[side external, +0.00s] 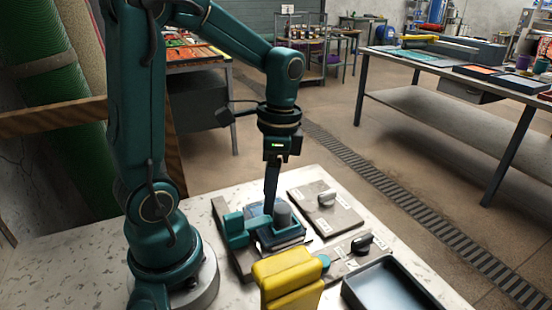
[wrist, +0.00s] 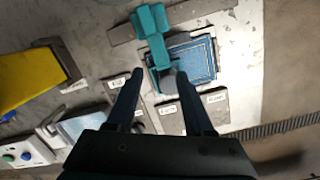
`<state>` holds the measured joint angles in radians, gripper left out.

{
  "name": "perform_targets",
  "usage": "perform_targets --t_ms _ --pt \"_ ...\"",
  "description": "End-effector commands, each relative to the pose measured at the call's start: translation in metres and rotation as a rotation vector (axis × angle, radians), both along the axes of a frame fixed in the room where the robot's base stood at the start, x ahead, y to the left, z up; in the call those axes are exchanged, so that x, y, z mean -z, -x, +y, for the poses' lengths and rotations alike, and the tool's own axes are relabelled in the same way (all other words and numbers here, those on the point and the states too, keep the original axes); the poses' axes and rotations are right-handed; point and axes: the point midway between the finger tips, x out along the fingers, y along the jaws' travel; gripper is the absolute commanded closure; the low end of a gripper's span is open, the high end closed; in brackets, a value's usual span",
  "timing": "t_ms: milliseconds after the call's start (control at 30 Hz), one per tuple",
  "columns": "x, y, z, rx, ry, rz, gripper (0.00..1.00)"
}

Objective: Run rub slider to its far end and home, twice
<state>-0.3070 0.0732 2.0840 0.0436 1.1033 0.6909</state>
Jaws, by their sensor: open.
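In the wrist view the teal carriage (wrist: 150,22), the knob (wrist: 167,84) and the blue sample (wrist: 196,60) show. My gripper (side external: 270,208) points down beside the knob. In the wrist view my gripper's (wrist: 160,74) two fingers are apart, with the knob between them in the picture. I cannot tell whether they are around it or above it.
A yellow block (side external: 288,280) stands in front of the slider. Labelled panels with a grey knob (side external: 327,198) and a black knob (side external: 362,242) lie to its right. A dark empty tray (side external: 395,288) is at the front right. White tabletop is bare at the left.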

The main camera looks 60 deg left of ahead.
Motion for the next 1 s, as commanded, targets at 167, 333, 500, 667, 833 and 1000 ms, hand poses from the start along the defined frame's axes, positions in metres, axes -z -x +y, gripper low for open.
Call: perform_targets --t_ms 167,333,500,667,833,1000 --pt "-0.011 0.030 0.001 -0.277 -0.054 0.175 0.47" --pt "-0.018 0.044 0.003 -0.397 -0.102 0.264 0.47" --pt "-0.004 0.050 0.004 -0.397 -0.103 0.270 0.47" --pt "0.013 0.057 0.004 -0.396 -0.102 0.270 0.47" --pt "0.025 0.062 0.004 -0.395 -0.102 0.268 0.47" --pt "0.029 0.063 0.004 -0.394 -0.102 0.264 0.47"
